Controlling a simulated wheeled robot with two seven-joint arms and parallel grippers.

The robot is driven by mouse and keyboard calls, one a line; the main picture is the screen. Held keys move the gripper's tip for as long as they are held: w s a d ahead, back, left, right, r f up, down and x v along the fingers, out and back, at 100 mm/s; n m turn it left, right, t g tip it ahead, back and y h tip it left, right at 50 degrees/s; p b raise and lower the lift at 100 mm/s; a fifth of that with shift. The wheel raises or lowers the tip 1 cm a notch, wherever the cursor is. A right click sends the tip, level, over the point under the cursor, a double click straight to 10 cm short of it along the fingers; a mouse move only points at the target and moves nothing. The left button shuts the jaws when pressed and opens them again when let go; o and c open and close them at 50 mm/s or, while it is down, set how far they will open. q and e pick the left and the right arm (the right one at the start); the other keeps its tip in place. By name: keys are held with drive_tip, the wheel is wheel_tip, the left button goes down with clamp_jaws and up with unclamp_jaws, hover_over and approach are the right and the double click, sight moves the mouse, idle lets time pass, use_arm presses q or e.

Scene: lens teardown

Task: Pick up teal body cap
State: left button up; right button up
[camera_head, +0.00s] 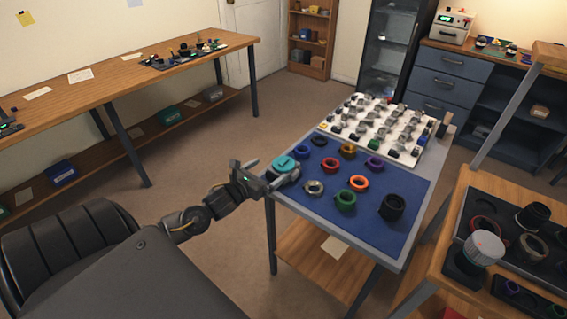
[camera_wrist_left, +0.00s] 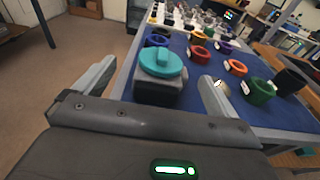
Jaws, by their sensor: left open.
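The teal body cap (camera_head: 284,163) is a flat teal disc with a raised bar across its top. It sits on a dark grey block-like part at the left edge of the blue mat, and it shows up close in the left wrist view (camera_wrist_left: 161,62). My left gripper (camera_head: 262,172) is open just beside it. In the left wrist view its fingers (camera_wrist_left: 155,92) stand wide apart on either side of the grey block, with the left finger clear of it. Contact cannot be told. My right gripper does not show.
The blue mat (camera_head: 322,213) holds several coloured rings and a black cylinder (camera_head: 392,207). A white board (camera_head: 400,123) with several small parts lies at the table's far end. A wooden stand at right carries a dark tray with lens parts. Floor is clear left of the table.

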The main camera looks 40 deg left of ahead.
sight(280, 164)
use_arm(q)
drive_tip(key=shift+w+f, duration=0.15)
drive_tip(key=shift+w, duration=0.8)
drive_tip(key=shift+w+f, duration=0.1)
drive_tip(key=shift+w, duration=0.85)
drive_tip(key=shift+w+p, duration=0.25)
drive_tip(key=shift+p, duration=0.1)
drive_tip(key=w, duration=0.3)
drive_tip(key=w+f+p, duration=0.1)
drive_tip(key=shift+w+d, duration=0.2)
drive_tip(key=shift+w, duration=0.15)
drive_tip(key=shift+s, duration=0.1)
drive_tip(key=shift+c, duration=0.8)
drive_tip(key=c, duration=0.9)
